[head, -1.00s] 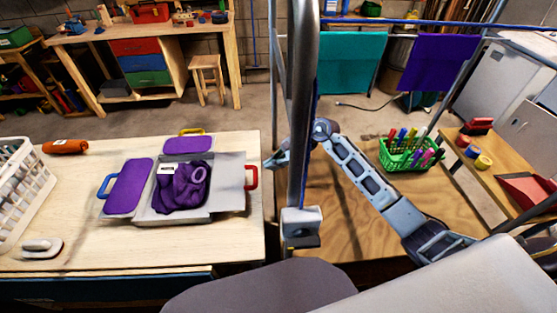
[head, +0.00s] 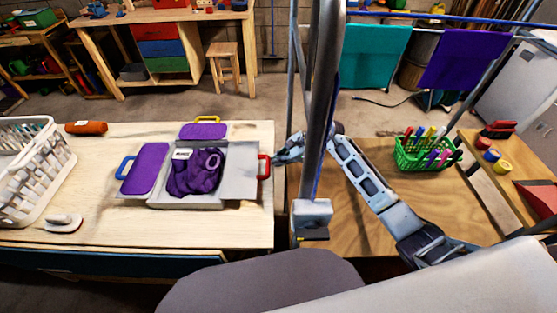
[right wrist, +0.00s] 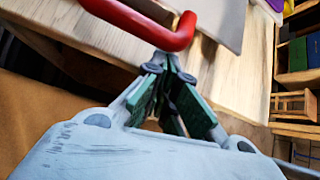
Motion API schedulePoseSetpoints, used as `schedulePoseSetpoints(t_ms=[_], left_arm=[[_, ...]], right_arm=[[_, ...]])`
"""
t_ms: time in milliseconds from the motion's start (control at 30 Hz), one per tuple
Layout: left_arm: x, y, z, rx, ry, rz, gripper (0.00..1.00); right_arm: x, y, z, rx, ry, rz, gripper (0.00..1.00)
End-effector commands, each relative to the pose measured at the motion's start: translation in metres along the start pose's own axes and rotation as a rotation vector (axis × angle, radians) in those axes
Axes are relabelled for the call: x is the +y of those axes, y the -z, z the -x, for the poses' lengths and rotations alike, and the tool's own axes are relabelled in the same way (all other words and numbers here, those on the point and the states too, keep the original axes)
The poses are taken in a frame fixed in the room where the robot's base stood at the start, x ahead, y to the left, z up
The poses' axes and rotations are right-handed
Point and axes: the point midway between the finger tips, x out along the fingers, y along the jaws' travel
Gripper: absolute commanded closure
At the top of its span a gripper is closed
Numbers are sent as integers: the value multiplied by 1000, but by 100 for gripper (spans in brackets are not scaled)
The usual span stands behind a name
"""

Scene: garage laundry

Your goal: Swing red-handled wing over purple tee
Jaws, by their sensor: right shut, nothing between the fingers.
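The purple tee (head: 194,172) lies bunched on the grey centre of a folding board on the pale table. The red-handled wing (head: 238,172) is a grey panel lying open to the right of the tee. Its red handle (head: 264,167) points right, toward my right gripper (head: 284,157). In the right wrist view, the red handle (right wrist: 140,22) lies just beyond the fingertips of my right gripper (right wrist: 174,70); the fingers are shut and empty. I cannot tell whether they touch the handle. My left gripper is out of view.
A blue-handled purple wing (head: 146,169) and a yellow-handled purple wing (head: 203,131) lie open left and behind. A white basket (head: 28,172), an orange roll (head: 86,128) and a white iron-like object (head: 64,223) are at left. A metal post (head: 322,110) stands before my right arm.

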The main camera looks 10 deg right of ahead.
Motion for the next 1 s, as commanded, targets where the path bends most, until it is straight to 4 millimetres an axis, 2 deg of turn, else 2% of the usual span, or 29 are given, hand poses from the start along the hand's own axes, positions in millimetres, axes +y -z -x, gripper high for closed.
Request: schedulePoseSetpoints(t_ms=[467, 1000], left_arm=[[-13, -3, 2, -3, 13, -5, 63], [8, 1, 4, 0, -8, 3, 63]], right_arm=[[-2, -5, 6, 39, -9, 5, 100], [-4, -10, 12, 81, -17, 8, 100]])
